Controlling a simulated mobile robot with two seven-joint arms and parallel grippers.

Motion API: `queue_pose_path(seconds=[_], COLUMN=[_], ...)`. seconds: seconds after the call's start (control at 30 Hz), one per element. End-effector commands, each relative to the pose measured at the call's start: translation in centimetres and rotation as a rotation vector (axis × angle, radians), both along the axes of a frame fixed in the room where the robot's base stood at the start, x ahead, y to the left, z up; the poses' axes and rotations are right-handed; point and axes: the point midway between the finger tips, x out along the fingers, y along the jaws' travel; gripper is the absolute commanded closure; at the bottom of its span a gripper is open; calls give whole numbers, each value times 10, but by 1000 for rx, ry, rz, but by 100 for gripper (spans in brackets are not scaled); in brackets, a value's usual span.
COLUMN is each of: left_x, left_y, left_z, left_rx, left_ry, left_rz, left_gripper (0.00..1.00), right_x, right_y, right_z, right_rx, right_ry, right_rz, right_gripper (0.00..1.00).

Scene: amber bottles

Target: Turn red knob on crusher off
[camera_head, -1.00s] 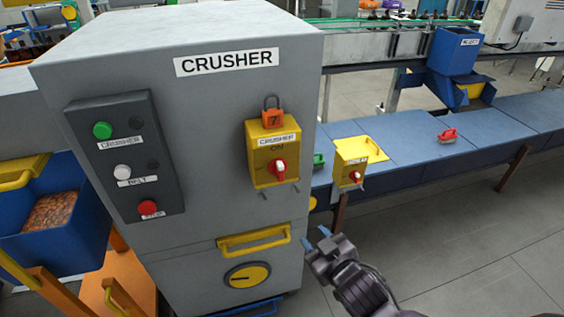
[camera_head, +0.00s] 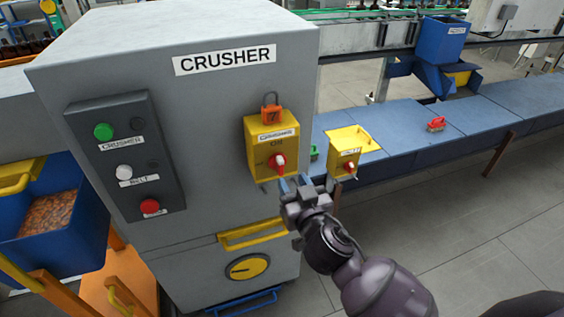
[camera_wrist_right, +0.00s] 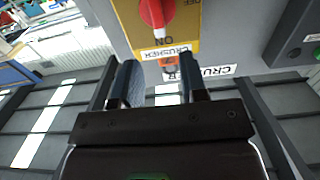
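The crusher (camera_head: 200,90) is a large grey cabinet with a yellow switch box (camera_head: 258,138) on its front. The box carries a red knob (camera_head: 277,162) with a white pointer, below the word ON. The knob also shows at the top of the right wrist view (camera_wrist_right: 153,12), between the words OFF and ON. My right gripper (camera_head: 293,184) is just below and right of the knob, apart from it. In the right wrist view its two blue-tipped fingers (camera_wrist_right: 158,82) are spread with nothing between them. My left gripper is not in view.
A second yellow box (camera_head: 343,158) with a red knob stands right of the cabinet, near the blue conveyor (camera_head: 395,130). A dark button panel (camera_head: 125,155) is on the left. A yellow handle (camera_head: 252,235) sticks out below.

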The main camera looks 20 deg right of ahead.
Motion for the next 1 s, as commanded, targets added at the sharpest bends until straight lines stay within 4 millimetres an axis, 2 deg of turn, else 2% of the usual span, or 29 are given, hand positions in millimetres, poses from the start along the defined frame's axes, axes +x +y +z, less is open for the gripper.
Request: queue_pose_path(seconds=[0.3,0.5,0.93,1.0], left_x=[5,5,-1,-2], left_y=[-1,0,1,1], left_z=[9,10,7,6], left_rx=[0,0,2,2], left_ry=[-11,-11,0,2], left_rz=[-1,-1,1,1], left_gripper=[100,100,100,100], right_x=[50,70,77,77], right_y=[2,3,3,3], right_z=[1,0,0,0], right_rx=[-3,-2,-1,-1], right_ry=[-1,0,1,1], right_rz=[1,1,0,0], right_gripper=[61,61,61,70])
